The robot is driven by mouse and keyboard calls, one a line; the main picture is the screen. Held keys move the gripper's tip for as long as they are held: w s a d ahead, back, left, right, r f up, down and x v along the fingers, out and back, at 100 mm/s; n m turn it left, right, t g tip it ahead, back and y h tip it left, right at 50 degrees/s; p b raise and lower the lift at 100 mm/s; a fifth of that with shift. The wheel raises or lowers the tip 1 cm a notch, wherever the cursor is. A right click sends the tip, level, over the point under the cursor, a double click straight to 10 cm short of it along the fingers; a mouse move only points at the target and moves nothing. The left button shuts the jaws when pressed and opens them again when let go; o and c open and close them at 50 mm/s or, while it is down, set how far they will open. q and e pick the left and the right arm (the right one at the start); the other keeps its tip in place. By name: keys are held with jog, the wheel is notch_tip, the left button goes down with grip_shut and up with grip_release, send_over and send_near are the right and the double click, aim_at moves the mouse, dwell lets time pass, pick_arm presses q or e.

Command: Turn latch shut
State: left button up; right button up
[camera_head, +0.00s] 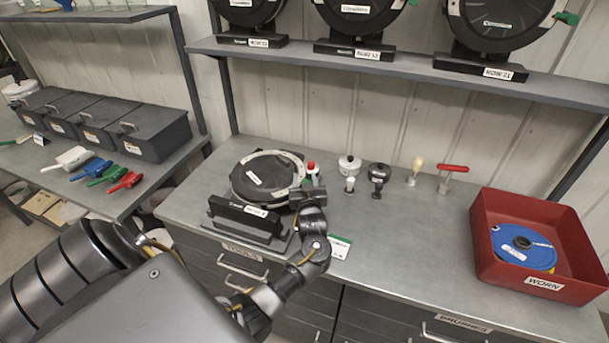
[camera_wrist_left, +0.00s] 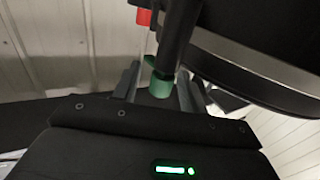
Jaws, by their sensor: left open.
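The seed meter (camera_head: 262,178), a round black housing with a pale ring, sits on a black stand on the grey bench. My left gripper (camera_head: 308,190) is at its right side and hides the latch area in the head view. In the left wrist view the green latch (camera_wrist_left: 161,84) shows near a dark bar, between the two fingers of my open left gripper (camera_wrist_left: 160,92). I cannot tell whether a finger touches it. The meter's dark round rim (camera_wrist_left: 255,60) fills the upper right there. My right gripper is not in view.
A red-topped tool (camera_head: 311,168) stands close behind my left gripper. Several knobbed tools and a red T-handle (camera_head: 452,169) stand along the back. A red bin (camera_head: 485,248) labelled WORN holds a blue disc (camera_head: 523,244) at right. The bench between is mostly clear.

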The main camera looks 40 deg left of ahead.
pick_arm(q)
jog(key=shift+w+a, duration=0.4)
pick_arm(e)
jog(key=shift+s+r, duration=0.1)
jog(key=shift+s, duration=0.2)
pick_arm(q)
grip_shut()
